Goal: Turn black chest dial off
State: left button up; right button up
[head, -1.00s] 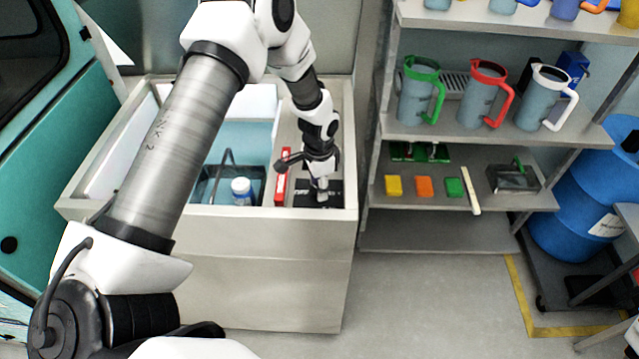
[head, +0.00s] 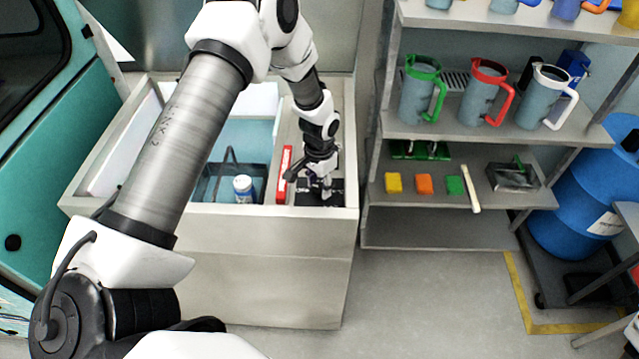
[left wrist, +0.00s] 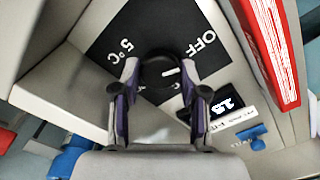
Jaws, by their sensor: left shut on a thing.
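The black dial (left wrist: 160,72) shows in the left wrist view on a black label panel (left wrist: 110,32) marked "OFF" and "5°C". A white mark on the dial points to its right side, below the "OFF" text in that picture. My left gripper (left wrist: 160,75) is shut on the dial, one finger on each side. In the head view my left gripper (head: 326,188) is over the black panel (head: 305,196) on the right part of the chest top (head: 347,165), and the dial is hidden there. My right gripper is not in view.
The open chest holds a dark basket and a white bottle with a blue cap (head: 243,187). A red box (head: 284,174) stands beside the panel. A small "15" display (left wrist: 228,106) and a blue switch (left wrist: 258,138) are close by. A shelf with jugs (head: 421,88) stands right.

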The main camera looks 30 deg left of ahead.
aim_at(319, 188)
pick_arm(q)
jog(key=shift+s+f, duration=0.2)
jog(key=o, duration=1.1)
jog(key=shift+o, duration=0.2)
jog(key=shift+w+r, duration=0.1)
jog(key=shift+w+r, duration=0.1)
jog(key=shift+r, duration=0.2)
notch_tip(319, 188, up, 11)
jog(key=shift+r, duration=0.2)
